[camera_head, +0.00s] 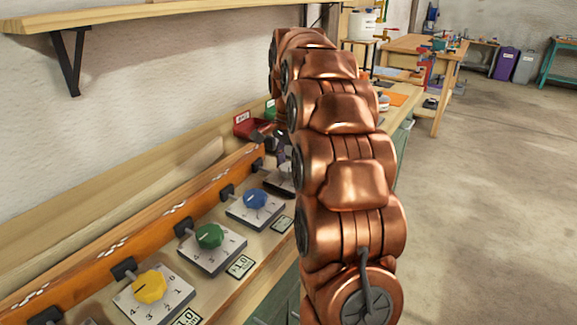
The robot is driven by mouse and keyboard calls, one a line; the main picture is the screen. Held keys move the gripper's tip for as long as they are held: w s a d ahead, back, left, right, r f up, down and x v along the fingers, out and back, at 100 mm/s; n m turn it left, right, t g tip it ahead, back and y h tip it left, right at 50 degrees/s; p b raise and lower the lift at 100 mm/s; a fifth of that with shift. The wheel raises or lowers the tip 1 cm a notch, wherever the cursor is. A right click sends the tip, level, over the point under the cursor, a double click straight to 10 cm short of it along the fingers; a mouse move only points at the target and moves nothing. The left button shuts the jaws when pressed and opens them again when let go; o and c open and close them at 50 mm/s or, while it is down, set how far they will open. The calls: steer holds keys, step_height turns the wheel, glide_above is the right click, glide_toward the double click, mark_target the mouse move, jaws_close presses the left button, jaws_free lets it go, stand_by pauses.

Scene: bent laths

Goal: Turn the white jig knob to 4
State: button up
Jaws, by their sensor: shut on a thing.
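My copper arm reaches away along the bench and hides much of its far part. My gripper (283,158), dark and only partly visible at the arm's left edge, is down at the dial plate (277,183) beyond the blue knob. It is shut on what appears to be that plate's knob, the white jig knob. The knob itself, its pointer and most of the plate's numbers are hidden behind the gripper and arm, so I cannot tell its setting.
Yellow (149,286), green (209,236) and blue (255,198) knobs sit on numbered plates nearer to me. An orange rail (130,231) runs behind them. A red bin (243,124) stands farther along. A shelf (130,13) overhangs the left. The floor at right is open.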

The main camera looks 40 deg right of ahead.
mark_target(289, 166)
steer(key=m, duration=0.5)
steer(key=shift+m, duration=0.4)
stand_by(0.4)
steer(key=o, duration=1.2)
steer(key=shift+c, duration=0.2)
steer(key=shift+r, duration=3.75)
